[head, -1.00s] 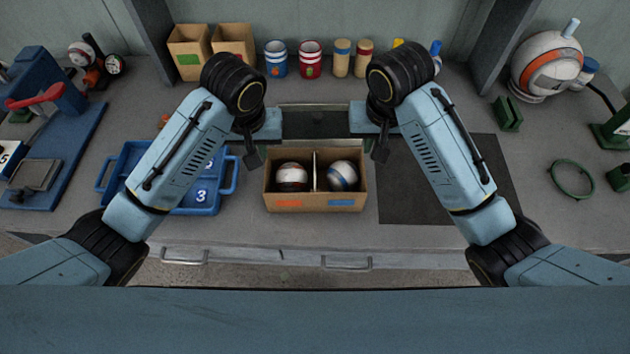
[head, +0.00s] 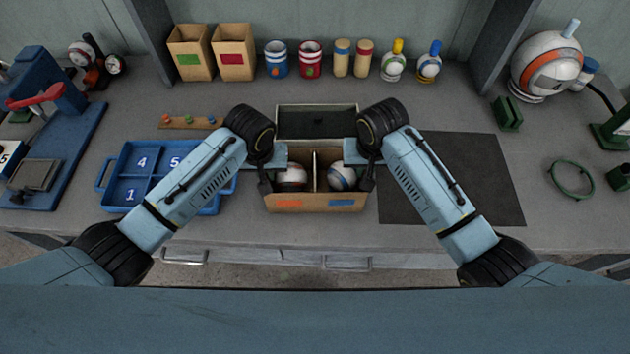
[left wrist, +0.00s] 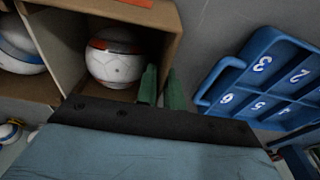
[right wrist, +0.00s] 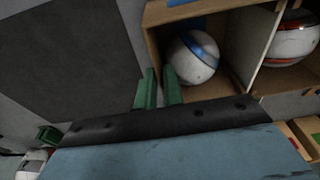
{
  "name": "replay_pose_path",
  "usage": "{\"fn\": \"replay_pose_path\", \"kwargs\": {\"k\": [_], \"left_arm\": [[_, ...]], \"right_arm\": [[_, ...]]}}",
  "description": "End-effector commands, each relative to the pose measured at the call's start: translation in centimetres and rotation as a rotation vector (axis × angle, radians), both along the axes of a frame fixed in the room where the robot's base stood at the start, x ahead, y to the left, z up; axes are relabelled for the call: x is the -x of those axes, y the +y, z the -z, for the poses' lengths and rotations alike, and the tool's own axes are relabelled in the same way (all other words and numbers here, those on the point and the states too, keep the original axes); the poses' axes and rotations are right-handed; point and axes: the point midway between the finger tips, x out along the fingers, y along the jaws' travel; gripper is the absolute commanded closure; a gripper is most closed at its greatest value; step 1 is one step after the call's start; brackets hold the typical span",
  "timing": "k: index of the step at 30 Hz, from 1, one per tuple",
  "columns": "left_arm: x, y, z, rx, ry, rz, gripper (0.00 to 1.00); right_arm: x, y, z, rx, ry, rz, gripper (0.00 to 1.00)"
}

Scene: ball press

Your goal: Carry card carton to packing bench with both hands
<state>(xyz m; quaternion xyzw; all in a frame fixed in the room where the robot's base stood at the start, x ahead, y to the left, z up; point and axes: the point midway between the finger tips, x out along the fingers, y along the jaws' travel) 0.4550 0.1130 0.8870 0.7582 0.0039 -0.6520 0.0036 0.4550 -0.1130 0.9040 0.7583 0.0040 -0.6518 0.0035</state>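The card carton (head: 315,202) is an open brown box with a central divider (head: 315,170), standing on the grey bench. Its left half holds a white ball with an orange-red band (head: 291,178), its right half a white ball with a blue band (head: 342,177). My left gripper (head: 265,184) is at the carton's left wall; in the left wrist view its green fingers (left wrist: 162,88) lie either side of that wall. My right gripper (head: 367,182) is likewise at the right wall, its green fingers (right wrist: 161,90) astride it. Whether either pair pinches the card is unclear.
A blue numbered tray (head: 125,190) lies left of the carton, partly behind my left arm. A dark mat (head: 450,180) lies to the right. Small cartons (head: 234,50), cups and bottles line the back wall.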

Motion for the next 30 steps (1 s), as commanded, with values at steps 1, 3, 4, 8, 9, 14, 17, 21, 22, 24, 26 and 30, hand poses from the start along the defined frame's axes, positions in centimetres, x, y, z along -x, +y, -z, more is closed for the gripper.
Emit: {"fn": "replay_pose_path", "kwargs": {"k": [1,3,4,8,9,14,17,21,22,24,26,30], "left_arm": [[0.0,0.0,0.0,0.0,0.0,0.0,0.91],[0.0,0.0,0.0,0.0,0.0,0.0,0.92],[0.0,0.0,0.0,0.0,0.0,0.0,0.96],[0.0,0.0,-0.1,0.0,0.0,0.0,1.0],[0.0,0.0,-0.1,0.0,0.0,0.0,1.0],[0.0,0.0,-0.1,0.0,0.0,0.0,1.0],[0.0,0.0,-0.1,0.0,-0.001,0.0,1.0],[0.0,0.0,-0.5,0.0,-0.001,0.0,1.0],[0.0,0.0,-0.6,0.0,-0.001,0.0,1.0],[0.0,0.0,-1.0,0.0,-0.001,0.0,1.0],[0.0,0.0,-1.5,0.0,-0.001,0.0,1.0],[0.0,0.0,-2.8,0.0,-0.001,0.0,1.0]], "right_arm": [[0.0,0.0,0.0,0.0,0.0,0.0,0.91],[0.0,0.0,0.0,0.0,0.0,0.0,0.92],[0.0,0.0,0.0,0.0,0.0,0.0,0.96],[0.0,0.0,0.0,0.0,0.0,0.0,1.0],[0.0,0.0,0.0,0.0,0.0,0.0,1.0],[0.0,0.0,0.0,0.0,0.0,0.0,1.0],[0.0,0.0,-0.1,-0.001,0.0,0.0,1.0],[0.0,0.0,-0.4,-0.001,0.0,0.0,1.0],[0.0,0.0,-0.6,-0.001,0.0,0.0,1.0],[0.0,0.0,-1.0,-0.001,0.0,0.0,1.0],[0.0,0.0,-1.5,-0.001,0.0,0.0,1.0],[0.0,0.0,-2.8,-0.001,0.0,0.0,1.0]]}}
